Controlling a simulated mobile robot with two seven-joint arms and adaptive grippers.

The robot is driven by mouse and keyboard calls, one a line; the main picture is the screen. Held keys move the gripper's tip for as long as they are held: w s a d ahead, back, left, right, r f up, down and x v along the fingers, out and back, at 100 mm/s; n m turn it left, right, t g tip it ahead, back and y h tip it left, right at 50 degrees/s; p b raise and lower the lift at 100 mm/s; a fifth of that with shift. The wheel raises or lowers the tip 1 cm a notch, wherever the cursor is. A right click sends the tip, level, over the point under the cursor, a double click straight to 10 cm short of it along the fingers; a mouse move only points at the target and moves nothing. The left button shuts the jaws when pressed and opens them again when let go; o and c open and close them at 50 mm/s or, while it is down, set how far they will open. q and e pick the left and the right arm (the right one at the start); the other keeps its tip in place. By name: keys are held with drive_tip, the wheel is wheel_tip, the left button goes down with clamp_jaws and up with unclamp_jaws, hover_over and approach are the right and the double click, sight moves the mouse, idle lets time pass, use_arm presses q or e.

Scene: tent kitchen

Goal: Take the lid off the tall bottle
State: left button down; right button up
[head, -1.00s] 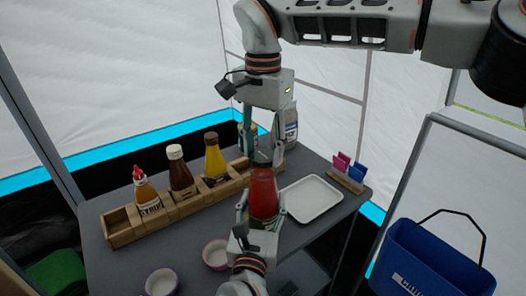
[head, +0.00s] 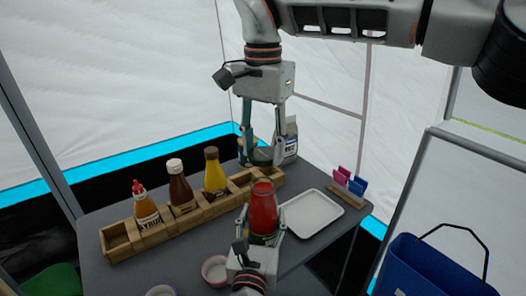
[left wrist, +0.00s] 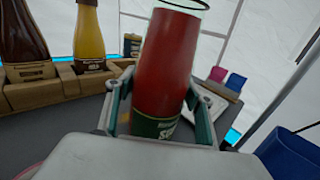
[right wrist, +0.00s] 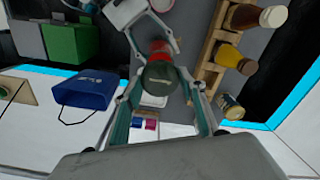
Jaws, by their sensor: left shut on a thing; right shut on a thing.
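The tall bottle (head: 263,210), filled with red sauce, stands upright with its mouth open. My left gripper (head: 262,225) is shut around its lower part; the left wrist view shows the bottle (left wrist: 168,65) between its fingers. The dark green round lid (head: 262,156) is apart from the bottle, straight above its mouth. My right gripper (head: 263,152) points down and is shut on the lid. In the right wrist view the lid (right wrist: 160,84) sits between the fingertips and hides part of the bottle.
A wooden rack (head: 122,240) with syrup, brown and yellow bottles stands to the left. A white tray (head: 312,213) lies right of the bottle. A white bag (head: 291,140) stands behind. A small bowl (head: 215,270) is near the front. A blue bucket (head: 425,262) is at right.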

use_arm(q)
drive_tip(key=c, duration=0.8)
unclamp_jaws()
drive_tip(key=shift+f, duration=0.1)
drive_tip(key=shift+s, duration=0.15)
